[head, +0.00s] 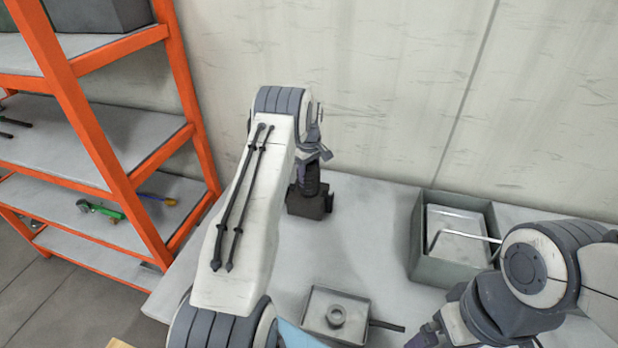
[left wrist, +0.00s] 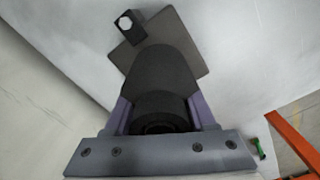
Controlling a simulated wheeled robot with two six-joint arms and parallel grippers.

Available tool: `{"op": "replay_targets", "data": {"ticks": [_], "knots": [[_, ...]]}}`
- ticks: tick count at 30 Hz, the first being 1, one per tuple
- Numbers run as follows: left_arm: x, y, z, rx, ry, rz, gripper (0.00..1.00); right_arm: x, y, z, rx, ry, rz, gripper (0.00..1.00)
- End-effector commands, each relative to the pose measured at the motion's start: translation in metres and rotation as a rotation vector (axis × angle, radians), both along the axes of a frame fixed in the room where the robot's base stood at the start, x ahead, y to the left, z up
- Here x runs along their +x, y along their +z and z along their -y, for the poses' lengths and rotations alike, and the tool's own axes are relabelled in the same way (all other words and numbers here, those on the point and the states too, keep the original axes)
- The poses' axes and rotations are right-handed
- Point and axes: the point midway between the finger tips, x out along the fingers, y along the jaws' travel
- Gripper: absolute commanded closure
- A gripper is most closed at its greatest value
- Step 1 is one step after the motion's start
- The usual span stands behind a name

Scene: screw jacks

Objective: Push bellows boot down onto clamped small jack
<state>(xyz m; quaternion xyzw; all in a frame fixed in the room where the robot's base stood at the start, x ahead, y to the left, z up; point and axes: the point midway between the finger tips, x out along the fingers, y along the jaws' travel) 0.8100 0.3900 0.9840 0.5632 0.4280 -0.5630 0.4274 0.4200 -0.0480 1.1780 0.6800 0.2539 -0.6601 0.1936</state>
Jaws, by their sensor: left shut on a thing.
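The dark ribbed bellows boot (head: 311,178) stands upright at the back of the bench, above a dark clamp block (head: 312,204). My left gripper (head: 313,160) is shut on the boot from above. In the left wrist view the boot (left wrist: 160,75) sits between the purple fingers, with the clamp (left wrist: 186,38) beyond its far end. The small jack cannot be made out; the boot and clamp hide it. I cannot tell how far down the boot sits. My right gripper (head: 428,338) is at the bottom edge, partly cut off.
A grey bin (head: 422,262) with a bent rod stands at the right on the bench (head: 375,215). A shallow tray (head: 352,297) holding a round ring-like part lies at the front. Orange shelving (head: 95,140) rises at the left. The bench between clamp and bin is clear.

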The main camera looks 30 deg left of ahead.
Motion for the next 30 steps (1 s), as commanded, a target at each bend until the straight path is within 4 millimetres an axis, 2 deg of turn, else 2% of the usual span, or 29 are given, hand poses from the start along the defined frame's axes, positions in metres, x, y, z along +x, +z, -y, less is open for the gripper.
{"op": "replay_targets", "data": {"ticks": [2, 3, 5, 17, 20, 30], "knots": [[0.0, -0.001, 0.0, 0.0, 0.0, 0.001, 1.0, 0.0, -0.001, 0.0, 0.0, 0.0, 0.0, 0.04], [0.0, 0.0, 0.0, 0.001, 0.0, 0.001, 0.29, 0.0, 0.0, 0.0, 0.0, 0.0, 0.0, 0.04], [0.0, -0.001, 0.0, 0.0, 0.0, 0.001, 0.09, 0.0, 0.0, 0.0, 0.0, 0.0, 0.0, 0.04], [0.0, 0.002, 0.0, 0.001, 0.0, 0.001, 0.09, 0.0, -0.003, 0.0, 0.0, -0.013, -0.001, 0.04], [0.001, 0.016, 0.0, 0.002, 0.0, 0.005, 0.09, 0.0, -0.01, 0.0, 0.0, -0.011, -0.001, 0.04], [0.001, 0.082, 0.0, 0.002, 0.0, 0.005, 0.09, 0.0, -0.029, 0.0, 0.0, -0.01, -0.001, 0.04]]}}
